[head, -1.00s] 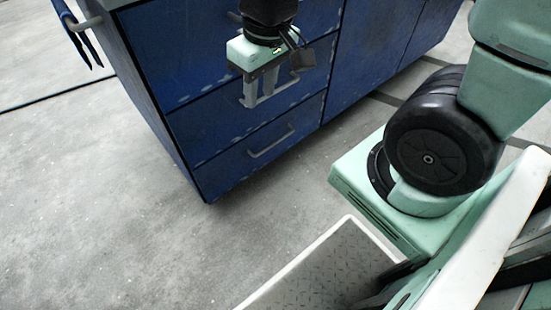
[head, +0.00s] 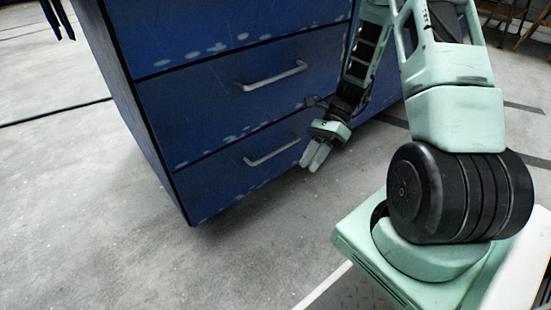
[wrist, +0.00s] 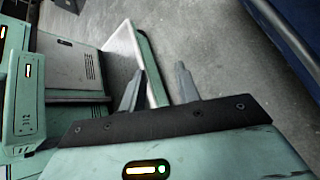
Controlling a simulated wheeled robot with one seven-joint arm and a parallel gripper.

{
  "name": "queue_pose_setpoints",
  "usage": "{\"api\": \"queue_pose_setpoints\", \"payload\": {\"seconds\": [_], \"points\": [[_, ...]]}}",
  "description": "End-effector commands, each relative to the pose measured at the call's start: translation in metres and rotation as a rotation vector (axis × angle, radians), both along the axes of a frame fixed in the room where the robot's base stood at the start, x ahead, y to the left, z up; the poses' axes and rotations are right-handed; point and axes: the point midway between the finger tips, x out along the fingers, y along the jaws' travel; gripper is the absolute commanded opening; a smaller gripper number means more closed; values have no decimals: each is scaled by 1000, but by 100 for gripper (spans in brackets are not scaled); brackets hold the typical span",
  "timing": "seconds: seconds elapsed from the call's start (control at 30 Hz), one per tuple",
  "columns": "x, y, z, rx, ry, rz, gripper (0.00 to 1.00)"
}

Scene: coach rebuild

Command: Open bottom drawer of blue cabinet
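The blue cabinet (head: 150,140) stands at the left and middle of the head view. Its bottom drawer (head: 215,185) is flush with the front, and its grey bar handle (head: 272,152) runs across it. My gripper (head: 312,166) is low, just right of this handle, with its fingers pointing down and apart from the handle. In the wrist view my gripper (wrist: 158,75) has its two fingers spread with nothing between them. Part of a blue surface (wrist: 306,45) with a pale bar (wrist: 285,32) shows at the upper right there.
A second drawer handle (head: 274,76) sticks out above the bottom one. The grey concrete floor (head: 130,255) in front of the cabinet is clear. My own base fills the lower right.

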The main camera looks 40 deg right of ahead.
Motion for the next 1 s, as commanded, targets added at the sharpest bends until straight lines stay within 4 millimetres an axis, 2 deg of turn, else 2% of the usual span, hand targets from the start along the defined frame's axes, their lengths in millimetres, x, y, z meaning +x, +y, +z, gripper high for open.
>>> {"api": "queue_pose_setpoints", "payload": {"seconds": [0.03,0.1,0.3,0.5,0.6,0.77,1.0], "points": [[1,-9,-12,81,85,-138,32],[5,-20,-23,199,195,-313,32],[15,-63,-56,579,458,-751,32],[14,-100,-79,878,596,-987,32],[12,-109,-84,949,622,-1033,32],[18,-107,-85,973,631,-1046,32],[45,-76,-82,969,631,-1041,32]]}}
